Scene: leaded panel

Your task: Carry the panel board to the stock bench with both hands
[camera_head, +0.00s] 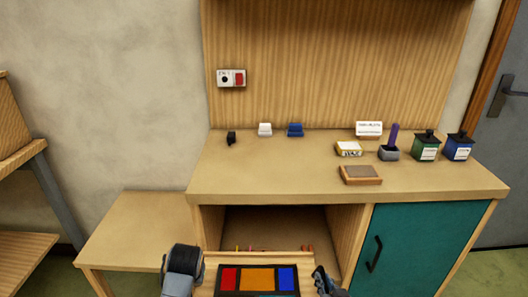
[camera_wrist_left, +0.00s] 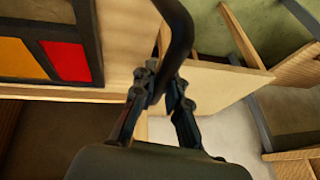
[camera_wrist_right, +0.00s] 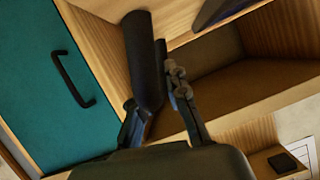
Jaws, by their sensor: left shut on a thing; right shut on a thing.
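The panel board (camera_head: 208,284) is pale wood with a dark-framed panel (camera_head: 258,279) of red, orange and blue panes on it. It shows at the bottom of the head view, cut off by the frame edge. In the left wrist view the panel's red and orange panes (camera_wrist_left: 67,60) show at upper left. My left gripper (camera_wrist_left: 160,82) is shut on a black curved handle (camera_wrist_left: 180,30) at the board's side. My right gripper (camera_head: 322,280) is at the board's right side; in the right wrist view it is shut on a dark bar (camera_wrist_right: 144,55), seemingly the other handle.
A wooden workbench (camera_head: 290,185) stands ahead, with an open compartment (camera_head: 280,222) and a teal door (camera_head: 400,250). Small blocks, a sanding-type block (camera_head: 360,175), pots and bottles (camera_head: 425,147) sit on top. A lower bare table (camera_head: 135,230) stands at left, beside shelving (camera_head: 20,160).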

